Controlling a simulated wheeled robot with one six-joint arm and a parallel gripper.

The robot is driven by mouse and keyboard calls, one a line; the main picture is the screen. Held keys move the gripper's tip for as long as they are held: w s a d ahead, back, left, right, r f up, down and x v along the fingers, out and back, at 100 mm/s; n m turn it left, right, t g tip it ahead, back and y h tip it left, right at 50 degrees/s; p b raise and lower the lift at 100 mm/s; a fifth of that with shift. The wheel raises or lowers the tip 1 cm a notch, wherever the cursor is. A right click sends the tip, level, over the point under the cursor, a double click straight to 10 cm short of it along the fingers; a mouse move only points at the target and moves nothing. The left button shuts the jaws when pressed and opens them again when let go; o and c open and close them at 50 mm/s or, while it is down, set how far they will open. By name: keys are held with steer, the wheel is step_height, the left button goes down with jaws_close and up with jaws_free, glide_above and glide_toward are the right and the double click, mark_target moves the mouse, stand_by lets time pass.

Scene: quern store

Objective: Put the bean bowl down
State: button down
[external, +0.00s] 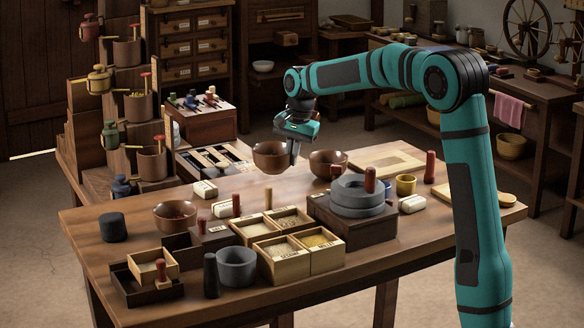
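The bean bowl (269,158), a round brown bowl, hangs above the back part of the wooden table. My gripper (292,150) points down and is shut on the bowl's right rim. The bowl looks about level, with a gap under it. What is inside it is too small to tell. A similar brown bowl (328,165) stands on the table just to the right. Another brown bowl (176,215) with dark reddish contents stands at the left.
The wooden table (420,258) has some bare room below the held bowl. A round stone quern (358,197) on a dark block, grain boxes (283,268), a grey mortar (237,268) and white labelled blocks (205,189) stand around. A flat wooden board (392,161) lies at the back right.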

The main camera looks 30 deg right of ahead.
steer(key=shift+r, duration=1.3)
steer(key=w+d+m, duration=0.3)
steer(key=d, duration=1.4)
steer(key=r+m+h, duration=0.1)
steer(key=m, duration=0.3)
glide_above(397, 167)
steer(key=shift+s+d+f, duration=0.1)
steer(key=shift+s+f, duration=0.05)
steer(key=shift+f, duration=2.15)
steer(key=shift+s+f, duration=0.15)
steer(key=shift+f, duration=2.1)
steer(key=shift+f, duration=0.1)
steer(key=c, duration=1.6)
jaws_free()
steer(key=shift+f, duration=0.1)
